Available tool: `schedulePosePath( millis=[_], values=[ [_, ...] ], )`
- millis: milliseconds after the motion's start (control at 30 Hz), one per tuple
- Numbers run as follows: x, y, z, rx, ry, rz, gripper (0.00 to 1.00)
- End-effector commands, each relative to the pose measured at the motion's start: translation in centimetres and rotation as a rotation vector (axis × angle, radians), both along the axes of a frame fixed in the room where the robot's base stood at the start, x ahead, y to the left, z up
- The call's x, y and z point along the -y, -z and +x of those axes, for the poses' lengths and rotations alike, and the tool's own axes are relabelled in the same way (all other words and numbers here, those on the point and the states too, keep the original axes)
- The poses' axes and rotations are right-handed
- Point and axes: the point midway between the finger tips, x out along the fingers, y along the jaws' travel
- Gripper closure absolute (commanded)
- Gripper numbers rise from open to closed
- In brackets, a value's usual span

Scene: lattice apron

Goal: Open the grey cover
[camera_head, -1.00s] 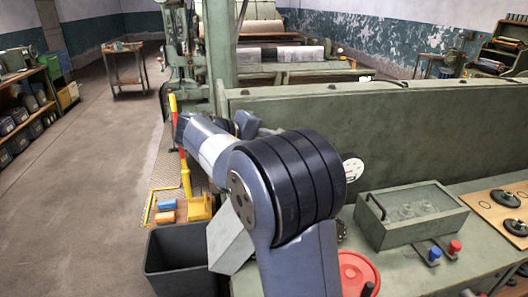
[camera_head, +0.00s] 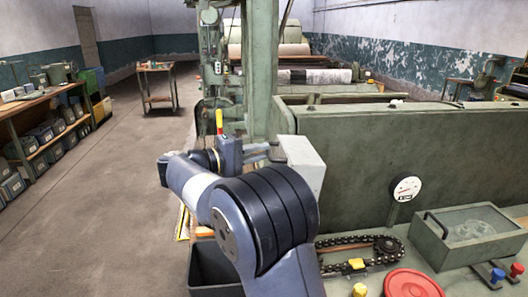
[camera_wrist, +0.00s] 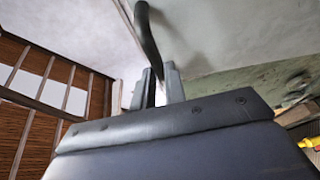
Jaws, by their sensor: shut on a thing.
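The light grey cover (camera_head: 305,165) stands raised in the head view, beside the left end of the green wall. In the wrist view its pale face (camera_wrist: 215,30) fills the top. A dark bar handle (camera_wrist: 147,32) runs from it down between my fingers. My gripper (camera_wrist: 158,82) is shut on this handle. In the head view my gripper (camera_head: 268,152) is at the cover's left side. A chain and sprocket (camera_head: 384,245) lie exposed on the green bench. My arm hides part of the area below the cover.
A round gauge (camera_head: 404,189) stands by the green wall (camera_head: 400,140). A glass-topped box (camera_head: 468,236), a red disc (camera_head: 412,284) and yellow parts (camera_head: 357,264) are on the bench. A dark bin (camera_head: 212,270) is below left. The floor at left is open.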

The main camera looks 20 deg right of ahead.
Motion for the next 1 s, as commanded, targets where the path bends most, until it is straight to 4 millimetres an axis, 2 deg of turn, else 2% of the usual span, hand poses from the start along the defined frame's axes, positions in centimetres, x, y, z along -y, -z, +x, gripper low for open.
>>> schedulePosePath(
  millis=[33,367,400,633,1000],
  values=[
    [-0.03,0.76,-0.03,-0.013,0.003,0.005,1.0],
    [-0.01,0.94,-0.04,-0.017,0.005,0.003,1.0],
    [0.0,0.95,-0.05,-0.018,0.005,0.003,0.85],
    [0.0,0.74,-0.04,-0.013,0.004,0.003,0.66],
    [-0.02,0.43,-0.03,-0.007,0.004,0.001,0.66]
  ],
)
